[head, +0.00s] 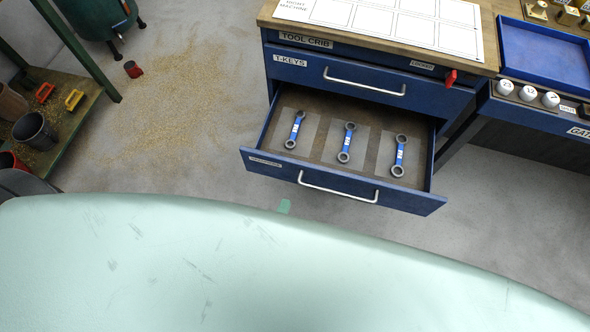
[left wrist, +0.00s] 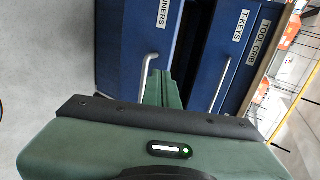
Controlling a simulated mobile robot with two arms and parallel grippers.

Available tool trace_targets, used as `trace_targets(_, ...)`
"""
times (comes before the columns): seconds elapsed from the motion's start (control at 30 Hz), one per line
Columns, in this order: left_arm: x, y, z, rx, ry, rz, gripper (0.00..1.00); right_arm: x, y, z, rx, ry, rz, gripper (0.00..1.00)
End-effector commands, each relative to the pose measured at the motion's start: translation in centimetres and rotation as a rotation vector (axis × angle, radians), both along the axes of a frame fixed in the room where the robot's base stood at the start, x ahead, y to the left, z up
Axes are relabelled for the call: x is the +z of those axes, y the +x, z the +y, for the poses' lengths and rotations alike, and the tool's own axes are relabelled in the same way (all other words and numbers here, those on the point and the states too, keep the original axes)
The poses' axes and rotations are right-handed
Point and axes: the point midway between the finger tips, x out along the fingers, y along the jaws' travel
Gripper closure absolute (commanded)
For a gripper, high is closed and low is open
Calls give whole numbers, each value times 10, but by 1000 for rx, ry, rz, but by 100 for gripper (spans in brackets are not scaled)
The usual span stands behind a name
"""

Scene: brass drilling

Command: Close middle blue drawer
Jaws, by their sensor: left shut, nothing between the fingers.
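The middle blue drawer (head: 270,173) stands pulled out below the T-KEYS drawer in the head view. Its front has a silver bar handle (head: 338,192). Several blue double-ended wrenches, such as the middle one (head: 346,143), lie inside it. In the left wrist view its front (left wrist: 128,45) and handle (left wrist: 150,68) show at upper left. My left gripper (left wrist: 157,84) is shut and empty, its green fingers pointing at the drawer front close to the handle. Whether it touches is unclear. My right gripper is not in view.
A blue tray (head: 543,55) stands at right. Speckled floor (head: 185,100) is open at left.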

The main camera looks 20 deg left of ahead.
Motion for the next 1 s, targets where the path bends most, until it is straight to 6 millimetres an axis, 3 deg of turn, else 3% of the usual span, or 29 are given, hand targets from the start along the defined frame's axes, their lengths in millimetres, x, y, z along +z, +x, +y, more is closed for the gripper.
trace_targets(0.17, -5, 1, -2, -6, 5, 3, 100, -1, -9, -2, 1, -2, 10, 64)
trace_targets(0.67, -52, 86, -2, -6, 4, 1, 100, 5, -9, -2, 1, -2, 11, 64)
trace_targets(0.8, -49, 107, -2, -6, 4, 2, 100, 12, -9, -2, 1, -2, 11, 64)
trace_targets(1.0, -51, 120, -2, -6, 4, 5, 100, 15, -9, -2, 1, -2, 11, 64)
